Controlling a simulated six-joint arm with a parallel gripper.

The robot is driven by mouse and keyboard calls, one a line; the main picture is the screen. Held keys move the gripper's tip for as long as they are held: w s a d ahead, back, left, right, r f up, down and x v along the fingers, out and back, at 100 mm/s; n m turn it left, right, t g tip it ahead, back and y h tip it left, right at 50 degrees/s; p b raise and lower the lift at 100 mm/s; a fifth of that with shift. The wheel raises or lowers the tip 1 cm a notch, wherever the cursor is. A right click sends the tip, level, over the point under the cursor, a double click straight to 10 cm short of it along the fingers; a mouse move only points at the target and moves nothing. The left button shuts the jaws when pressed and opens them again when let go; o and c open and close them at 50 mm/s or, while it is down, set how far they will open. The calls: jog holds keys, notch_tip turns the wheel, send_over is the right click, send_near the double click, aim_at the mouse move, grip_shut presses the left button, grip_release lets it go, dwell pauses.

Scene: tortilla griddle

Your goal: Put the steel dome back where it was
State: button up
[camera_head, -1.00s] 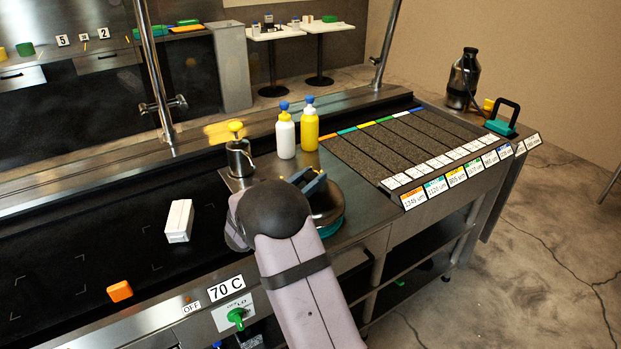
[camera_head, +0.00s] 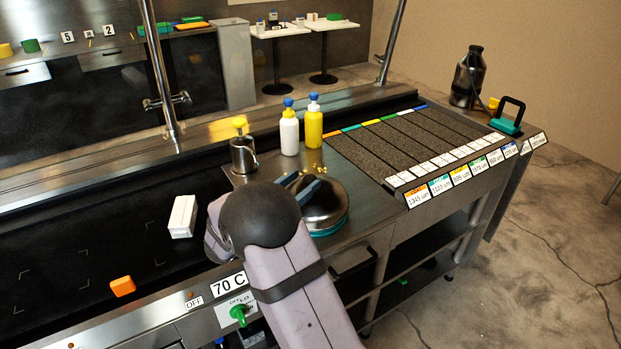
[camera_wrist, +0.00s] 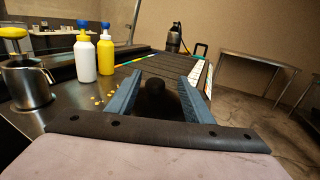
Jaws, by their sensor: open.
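The steel dome (camera_head: 325,203) sits on the steel counter at the right end of the griddle, with a teal rim around its base. My gripper (camera_head: 303,183) is over the dome's left side in the head view, its blue fingers apart. In the wrist view, a dark rounded knob (camera_wrist: 156,88) stands between the two open fingers, with apparent gaps on both sides. Whether the fingers touch it cannot be told. My arm hides part of the dome's left side in the head view.
A white bottle (camera_head: 289,132) and a yellow bottle (camera_head: 313,127) stand behind the dome, beside a steel pot (camera_head: 243,155). Yellow crumbs (camera_head: 314,169) lie near the dome. A white block (camera_head: 183,216) and an orange block (camera_head: 122,286) lie on the dark griddle.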

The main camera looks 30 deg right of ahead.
jog(key=shift+b+v, duration=0.4)
jog(key=shift+v, duration=2.6)
jog(key=shift+d, duration=0.1)
jog(key=s+d+f+m+g, duration=0.1)
jog(key=s, duration=0.1)
jog(key=s+f+m+g+y, duration=0.1)
jog(key=s+f+m, duration=0.1)
jog(key=s, duration=0.1)
jog(key=s+d+f+m+g+y, duration=0.1)
jog(key=s+g, duration=0.1)
jog(key=s, duration=0.1)
jog(key=shift+d+f, duration=0.25)
jog(key=shift+d, duration=0.1)
jog(key=s+a+f+m+g+y, duration=0.2)
jog(key=s+a+f+m+y, duration=0.35)
jog(key=s, duration=0.25)
jog(key=s+a+f+m+g+y, duration=0.3)
jog(key=s+a+f+m+y, duration=0.15)
jog(key=s+m, duration=0.3)
jog(key=s+a+f+m+t+y, duration=0.1)
jog(key=s+a+m+t+y, duration=0.1)
jog(key=a+m+y, duration=0.2)
jog(key=a+m, duration=0.1)
jog(key=a, duration=0.2)
jog(key=shift+f+y, duration=0.15)
jog(key=shift+y, duration=0.15)
